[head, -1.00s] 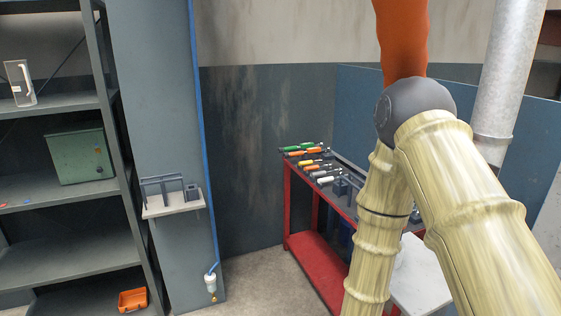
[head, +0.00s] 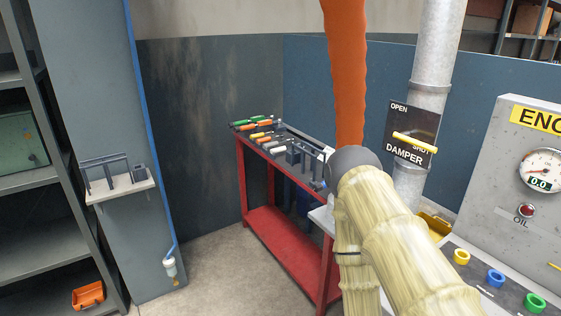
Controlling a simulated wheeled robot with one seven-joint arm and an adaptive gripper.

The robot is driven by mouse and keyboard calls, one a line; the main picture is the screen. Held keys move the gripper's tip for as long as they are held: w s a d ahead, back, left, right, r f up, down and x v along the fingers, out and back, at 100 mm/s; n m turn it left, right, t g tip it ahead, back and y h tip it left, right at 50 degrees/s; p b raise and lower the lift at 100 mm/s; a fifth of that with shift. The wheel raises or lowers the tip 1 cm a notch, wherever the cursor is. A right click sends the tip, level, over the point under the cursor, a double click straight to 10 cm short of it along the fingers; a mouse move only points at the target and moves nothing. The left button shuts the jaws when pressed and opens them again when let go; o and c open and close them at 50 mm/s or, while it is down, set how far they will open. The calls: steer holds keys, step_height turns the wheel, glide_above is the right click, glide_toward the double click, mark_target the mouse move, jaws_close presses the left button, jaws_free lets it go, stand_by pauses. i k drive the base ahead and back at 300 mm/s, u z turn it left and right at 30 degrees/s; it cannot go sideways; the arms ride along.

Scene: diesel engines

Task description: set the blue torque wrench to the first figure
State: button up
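A red tool cart (head: 284,236) stands against the blue-grey wall in the middle of the head view. Several tools with green, orange, yellow and white handles lie in a row on its dark top. I cannot make out a blue torque wrench among them, and no figures or scale can be read. My arm covers the right end of the cart. My gripper is not in view.
A wall shelf with a small rack (head: 120,188) is at left, beside metal shelving with an orange box (head: 88,295). At right are a damper sign (head: 412,134) with a yellow lever, a grey gauge panel (head: 500,185) and coloured ring knobs. Floor is clear before the cart.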

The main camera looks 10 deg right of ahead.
mark_target(317, 187)
steer(key=k, duration=1.1)
steer(key=z, duration=0.75)
steer(key=i, duration=0.9)
steer(key=u, duration=0.65)
steer(key=i, duration=0.75)
steer(key=u, duration=0.7)
